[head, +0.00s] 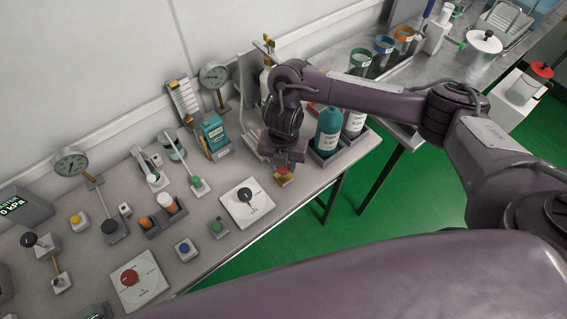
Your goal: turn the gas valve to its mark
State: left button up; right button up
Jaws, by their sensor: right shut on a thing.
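My right gripper (284,163) points down near the front edge of the bench, right of the white dial plate with a black knob. It is shut on a small brass-coloured part with a bit of red at its top, which I take for the gas valve (284,181). The fingers cover most of it, so its handle angle and its mark cannot be made out. My left gripper is not in view.
Left of the gripper are the black-knob plate (262,207) and a red-knob plate (152,289). A teal bottle (328,130) stands in a tray close on the right. Gauges (71,162) and several small testers fill the bench behind and left.

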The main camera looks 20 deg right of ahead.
jog(key=shift+w+r+n, duration=0.1)
jog(key=shift+n, duration=0.4)
jog(key=o, duration=1)
notch_tip(320, 180, up, 8)
jog(key=shift+f+p, duration=0.1)
jog(key=shift+p, duration=0.8)
